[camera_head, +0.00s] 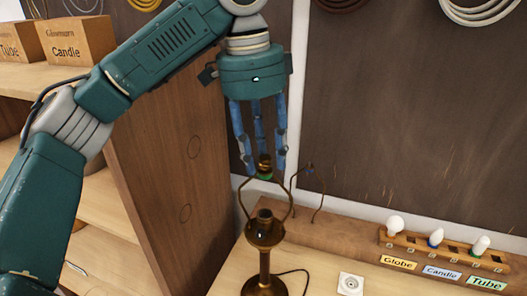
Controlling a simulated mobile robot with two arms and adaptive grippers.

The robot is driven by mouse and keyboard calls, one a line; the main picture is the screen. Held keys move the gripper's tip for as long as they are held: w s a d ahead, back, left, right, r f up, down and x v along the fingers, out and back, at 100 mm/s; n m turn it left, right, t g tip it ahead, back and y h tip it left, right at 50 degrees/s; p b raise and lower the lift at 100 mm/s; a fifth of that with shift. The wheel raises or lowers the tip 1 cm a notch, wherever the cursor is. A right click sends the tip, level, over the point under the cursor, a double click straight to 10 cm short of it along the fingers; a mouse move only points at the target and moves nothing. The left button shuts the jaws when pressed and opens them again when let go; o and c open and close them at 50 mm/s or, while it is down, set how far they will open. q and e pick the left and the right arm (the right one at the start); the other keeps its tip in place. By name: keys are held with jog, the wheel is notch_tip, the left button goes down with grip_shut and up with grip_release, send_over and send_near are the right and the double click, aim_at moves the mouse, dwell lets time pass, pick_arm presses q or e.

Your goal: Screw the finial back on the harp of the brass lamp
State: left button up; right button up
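The brass lamp (265,232) stands upright on the bench at lower middle, with an empty-looking socket at its top. Its thin harp (243,199) rises from beside the socket and closes above it. A small dark brass finial (264,160) shows at the top of the harp, with a green bit just below it. My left gripper (265,168) points straight down over the harp top, its blue fingers around the finial. I cannot tell whether the fingertips touch the finial or whether it is seated on the harp. My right gripper is out of view.
A wooden rack (437,249) at right holds several bulbs above Globe, Candle and Tube labels. A white socket plate (350,284) lies on the bench. A bent wire (321,205) stands just right of the harp. A wooden side panel (165,160) rises at left, near shelves with boxes.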

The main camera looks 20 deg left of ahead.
pick_arm(q)
grip_shut()
jog(key=m, duration=0.5)
jog(key=shift+g, duration=0.3)
jog(key=shift+f+m, duration=0.1)
jog(key=shift+m, duration=1.4)
jog(key=m, duration=0.3)
jog(key=shift+g, duration=0.3)
jog(key=m, duration=0.4)
jog(key=shift+w, duration=0.1)
jog(key=shift+m+g, duration=0.3)
jog(key=shift+m, duration=0.3)
